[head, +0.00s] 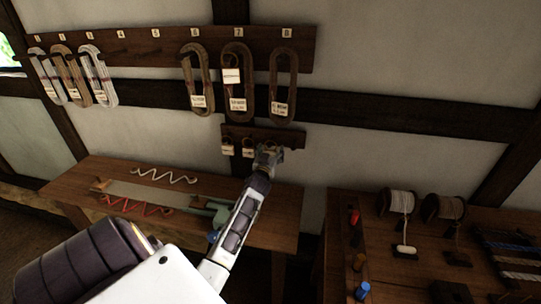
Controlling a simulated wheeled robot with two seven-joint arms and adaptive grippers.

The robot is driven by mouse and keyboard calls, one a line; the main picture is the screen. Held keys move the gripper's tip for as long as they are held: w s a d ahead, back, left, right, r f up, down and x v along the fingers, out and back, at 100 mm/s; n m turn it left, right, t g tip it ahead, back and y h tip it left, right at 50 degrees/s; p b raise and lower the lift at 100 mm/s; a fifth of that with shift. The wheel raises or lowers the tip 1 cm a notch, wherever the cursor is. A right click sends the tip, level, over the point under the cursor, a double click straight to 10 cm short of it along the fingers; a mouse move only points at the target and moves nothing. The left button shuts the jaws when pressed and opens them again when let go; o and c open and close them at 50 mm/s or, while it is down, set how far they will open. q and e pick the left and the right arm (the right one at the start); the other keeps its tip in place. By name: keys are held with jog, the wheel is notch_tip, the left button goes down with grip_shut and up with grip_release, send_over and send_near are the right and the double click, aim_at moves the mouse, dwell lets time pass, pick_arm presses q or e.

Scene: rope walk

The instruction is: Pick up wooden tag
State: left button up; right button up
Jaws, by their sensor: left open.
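A short wooden rail (263,133) is fixed to the wall below the long numbered rack. Small tags hang from it; a left one (227,148) and one beside it (247,150) show, both small and dark with pale marks. They look like wooden tags, but their material is too small to tell. My left gripper (268,155) is raised in front of the right part of this rail and is open. It hides whatever hangs behind it. I cannot tell whether it touches a tag. My right gripper is out of view.
The long rack (150,50) holds rope coils, several with paper labels. The right table (315,235) holds spools (398,202) and colored items.

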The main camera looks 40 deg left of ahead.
pick_arm(q)
jog(key=c, duration=1)
jog(key=shift+o, duration=0.2)
jog(key=shift+r, duration=0.15)
jog(key=shift+r, duration=0.5)
jog(key=shift+s+d+r, duration=0.1)
jog(key=b+v, duration=0.2)
jog(key=v, duration=1.5)
jog(key=shift+s, duration=0.35)
jog(key=shift+s+d, duration=0.1)
jog(key=shift+d, duration=0.05)
